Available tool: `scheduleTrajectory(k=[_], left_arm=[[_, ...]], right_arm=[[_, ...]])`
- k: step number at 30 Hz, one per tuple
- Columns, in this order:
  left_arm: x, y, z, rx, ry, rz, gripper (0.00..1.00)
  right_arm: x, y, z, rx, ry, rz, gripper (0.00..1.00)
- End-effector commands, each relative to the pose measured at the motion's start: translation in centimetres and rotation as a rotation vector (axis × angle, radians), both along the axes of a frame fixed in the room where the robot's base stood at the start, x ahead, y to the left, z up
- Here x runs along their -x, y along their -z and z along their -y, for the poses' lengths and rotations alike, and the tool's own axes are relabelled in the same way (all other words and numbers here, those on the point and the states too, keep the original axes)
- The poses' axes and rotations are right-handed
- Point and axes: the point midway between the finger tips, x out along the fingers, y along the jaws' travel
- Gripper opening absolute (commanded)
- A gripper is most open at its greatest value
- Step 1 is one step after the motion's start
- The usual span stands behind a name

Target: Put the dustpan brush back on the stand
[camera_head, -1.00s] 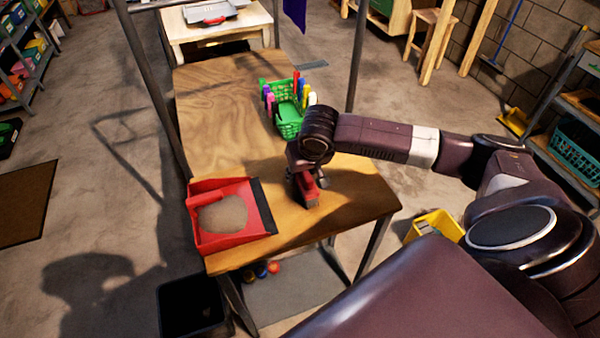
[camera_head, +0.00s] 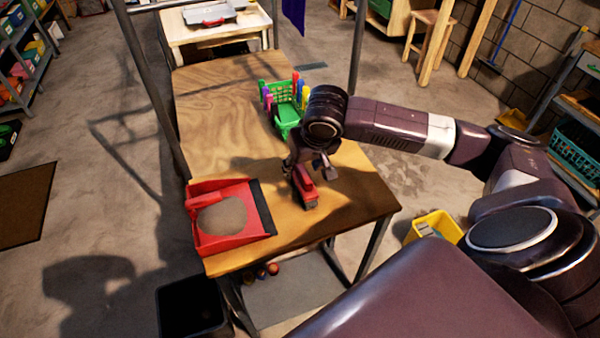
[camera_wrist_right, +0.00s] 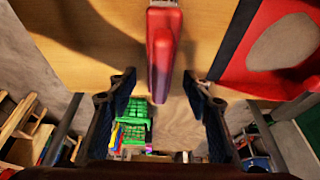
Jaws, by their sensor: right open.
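The red dustpan brush (camera_head: 305,190) lies on the wooden table near its front right part. My right gripper (camera_head: 312,166) is just behind and above it, open. In the right wrist view the brush's red handle (camera_wrist_right: 161,50) shows between and beyond the two spread fingers (camera_wrist_right: 158,88), with a visible gap on each side. The red dustpan (camera_head: 232,238) sits to the left on the table with a sandy pile in it. I cannot make out a stand for the brush. My left gripper is not in view.
A green basket (camera_head: 287,117) with colourful bottles or pegs stands at the table's right edge, behind my right wrist. Metal posts rise beside the table. A yellow bin (camera_head: 436,226) and a black bin (camera_head: 190,305) stand on the floor. The table's far left part is clear.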

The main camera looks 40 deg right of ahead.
Motion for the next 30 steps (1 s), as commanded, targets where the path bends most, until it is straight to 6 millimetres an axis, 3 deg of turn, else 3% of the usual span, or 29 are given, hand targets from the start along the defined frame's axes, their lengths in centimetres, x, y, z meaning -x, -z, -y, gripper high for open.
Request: scheduleTrajectory(k=[3,10,30], left_arm=[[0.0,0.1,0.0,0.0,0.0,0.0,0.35],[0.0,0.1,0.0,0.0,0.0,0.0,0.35],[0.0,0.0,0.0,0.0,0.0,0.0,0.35]], right_arm=[[0.9,-2.4,-0.2,0.0,-0.001,0.002,0.46],[2.0,-5.0,-0.5,-0.002,-0.001,0.0,0.46],[2.2,-5.4,-0.5,0.0,0.0,-0.002,0.46]])
